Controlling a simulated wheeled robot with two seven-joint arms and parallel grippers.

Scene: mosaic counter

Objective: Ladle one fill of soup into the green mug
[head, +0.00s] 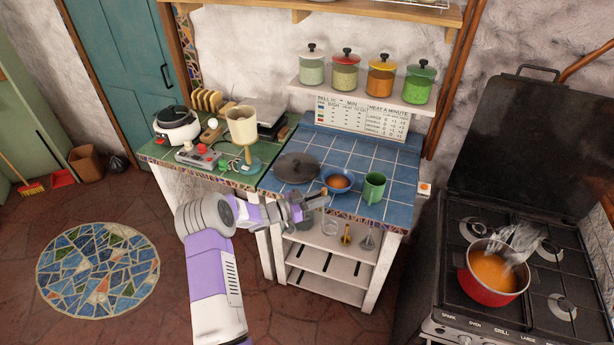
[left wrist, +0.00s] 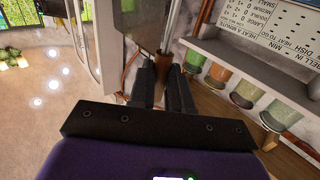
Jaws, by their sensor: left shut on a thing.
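The green mug (head: 374,187) stands upright on the blue tiled counter (head: 398,163), at its right front. My left gripper (head: 312,201) is at the counter's front edge, left of the mug and apart from it. In the left wrist view its two dark fingers (left wrist: 165,88) are shut on a thin brown handle, apparently the ladle's (left wrist: 165,55); its far end is hard to make out. A red pot (head: 497,293) of orange soup (head: 494,271) steams on the stove. My right gripper is not in view.
Several lidded jars (head: 381,77) stand on the shelf above. The counter behind the mug is clear. The stove's raised lid (head: 530,140) stands behind the pot.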

